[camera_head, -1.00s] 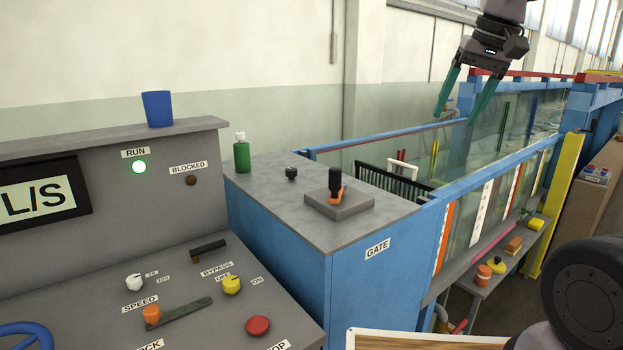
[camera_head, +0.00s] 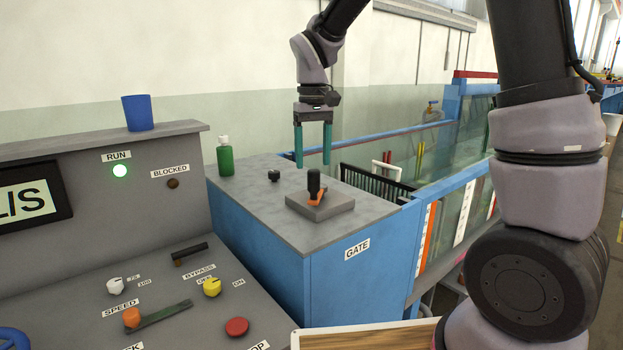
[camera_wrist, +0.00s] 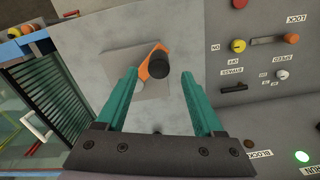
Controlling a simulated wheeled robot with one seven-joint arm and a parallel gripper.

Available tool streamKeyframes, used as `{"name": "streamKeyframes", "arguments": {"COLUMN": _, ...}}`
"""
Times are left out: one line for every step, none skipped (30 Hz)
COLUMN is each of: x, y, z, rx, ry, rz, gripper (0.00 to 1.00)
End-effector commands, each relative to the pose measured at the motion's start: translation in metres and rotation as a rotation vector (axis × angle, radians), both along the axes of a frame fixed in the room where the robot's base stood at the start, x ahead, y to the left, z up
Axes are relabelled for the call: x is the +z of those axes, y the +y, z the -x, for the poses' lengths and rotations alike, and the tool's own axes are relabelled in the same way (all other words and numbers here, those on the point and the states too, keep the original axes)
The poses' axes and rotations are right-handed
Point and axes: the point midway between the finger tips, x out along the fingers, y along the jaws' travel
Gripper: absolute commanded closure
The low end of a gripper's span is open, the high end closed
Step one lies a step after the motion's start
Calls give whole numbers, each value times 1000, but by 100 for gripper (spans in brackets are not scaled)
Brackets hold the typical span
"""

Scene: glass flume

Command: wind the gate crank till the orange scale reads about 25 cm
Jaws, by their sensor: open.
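The gate crank (camera_head: 314,184) has a black upright knob on an orange arm, set on a grey square plate (camera_head: 332,206) on top of the blue cabinet labelled GATE. My gripper (camera_head: 313,162) points down with its green fingers apart and empty, just above and behind the crank in the head view. In the wrist view the crank knob (camera_wrist: 159,64) and its orange arm lie ahead of the open fingertips (camera_wrist: 160,75), between them and not touched. An orange vertical scale (camera_head: 426,238) shows on the flume side by the cabinet's right edge; its reading is too small to tell.
A green bottle (camera_head: 224,158) and a small black knob (camera_head: 274,175) stand on the cabinet top. The control desk with a lit green RUN lamp (camera_head: 120,171) and a red button (camera_head: 237,327) is at left. A black rack (camera_head: 375,183) stands behind the cabinet.

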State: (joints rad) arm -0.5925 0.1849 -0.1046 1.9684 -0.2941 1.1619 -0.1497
Motion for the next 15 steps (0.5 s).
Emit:
{"name": "streamKeyframes", "arguments": {"x": -11, "y": -1, "z": 1, "rx": 1, "ry": 4, "rz": 3, "gripper": 31}}
{"name": "streamKeyframes", "arguments": {"x": -16, "y": -1, "z": 0, "rx": 1, "ry": 2, "rz": 3, "gripper": 31}}
{"name": "streamKeyframes", "arguments": {"x": -23, "y": -1, "z": 1, "rx": 1, "ry": 4, "rz": 2, "gripper": 31}}
{"name": "streamKeyframes", "arguments": {"x": -29, "y": -1, "z": 1, "rx": 1, "ry": 4, "rz": 2, "gripper": 31}}
{"name": "streamKeyframes", "arguments": {"x": -33, "y": -1, "z": 1, "rx": 1, "ry": 3, "rz": 2, "gripper": 31}}
{"name": "streamKeyframes", "arguments": {"x": -39, "y": 0, "z": 0, "rx": 1, "ry": 2, "rz": 2, "gripper": 31}}
{"name": "streamKeyframes", "arguments": {"x": -42, "y": 0, "z": 0, "rx": 0, "ry": 2, "rz": 2, "gripper": 31}}
{"name": "streamKeyframes", "arguments": {"x": -46, "y": 0, "z": 0, "rx": 0, "ry": 1, "rz": 0, "gripper": 31}}
{"name": "streamKeyframes", "arguments": {"x": -49, "y": 0, "z": 1, "rx": 0, "ry": 2, "rz": 1, "gripper": 31}}
{"name": "streamKeyframes", "arguments": {"x": -52, "y": 0, "z": 1, "rx": 0, "ry": 2, "rz": 1, "gripper": 31}}
{"name": "streamKeyframes", "arguments": {"x": -54, "y": 0, "z": 0, "rx": 1, "ry": 1, "rz": 1, "gripper": 31}}
{"name": "streamKeyframes", "arguments": {"x": -55, "y": 0, "z": 0, "rx": 1, "ry": 0, "rz": 1, "gripper": 31}}
{"name": "streamKeyframes", "arguments": {"x": -56, "y": 0, "z": 0, "rx": 0, "ry": 0, "rz": 1, "gripper": 31}}
{"name": "streamKeyframes", "arguments": {"x": -57, "y": 0, "z": 0, "rx": 0, "ry": 0, "rz": 0, "gripper": 31}}
{"name": "streamKeyframes", "arguments": {"x": -57, "y": 0, "z": 0, "rx": 0, "ry": -1, "rz": 0, "gripper": 31}}
